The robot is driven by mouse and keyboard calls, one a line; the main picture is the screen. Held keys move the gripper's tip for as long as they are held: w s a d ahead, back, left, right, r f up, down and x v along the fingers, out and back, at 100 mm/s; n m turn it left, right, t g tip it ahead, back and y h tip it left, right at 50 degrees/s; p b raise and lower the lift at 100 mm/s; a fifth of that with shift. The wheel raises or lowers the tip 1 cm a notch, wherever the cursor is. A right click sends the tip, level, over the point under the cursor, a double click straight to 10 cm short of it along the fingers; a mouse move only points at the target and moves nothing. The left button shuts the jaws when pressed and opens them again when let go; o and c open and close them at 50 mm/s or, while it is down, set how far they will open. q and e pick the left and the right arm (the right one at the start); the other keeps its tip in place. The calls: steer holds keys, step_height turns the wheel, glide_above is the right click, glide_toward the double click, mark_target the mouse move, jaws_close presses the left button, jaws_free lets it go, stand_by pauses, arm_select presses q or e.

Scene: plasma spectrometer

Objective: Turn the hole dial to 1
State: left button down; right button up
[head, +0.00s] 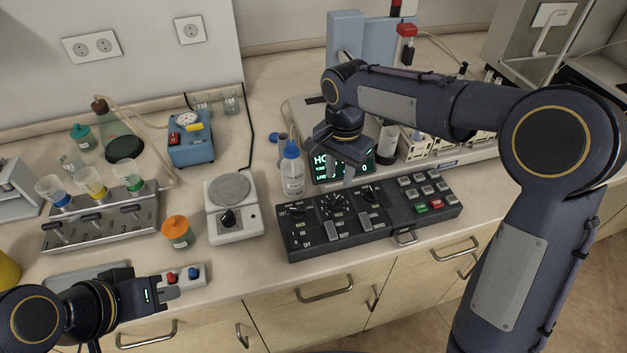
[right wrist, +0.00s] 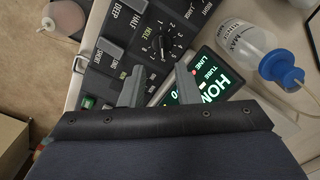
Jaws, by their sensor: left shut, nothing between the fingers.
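The hole dial (head: 334,205) is a black knob ringed by white numbers on the dark control panel (head: 408,221). In the right wrist view the numbered dial (right wrist: 164,46) lies just beyond my fingertips; I cannot tell surely which number it points to. My right gripper (head: 341,176) hangs above the back edge of the panel, in front of the lit display. In the right wrist view its two fingers (right wrist: 160,80) are apart with nothing between them, and not around the dial. My left gripper (head: 172,289) is shut and empty at the front left of the counter.
A lit display (head: 361,168) stands behind the panel. A wash bottle with a blue cap (head: 292,173) stands close to the panel's left back. A red-and-blue button box (head: 183,276) is beside my left gripper.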

mark_target(335, 199)
steer(key=shift+w+a+f, duration=0.2)
steer(key=shift+f, duration=0.1)
step_height(335, 199, down, 7)
steer(key=shift+f+p, duration=0.15)
steer(key=shift+p, duration=0.25)
steer(key=shift+s, duration=0.1)
jaws_close()
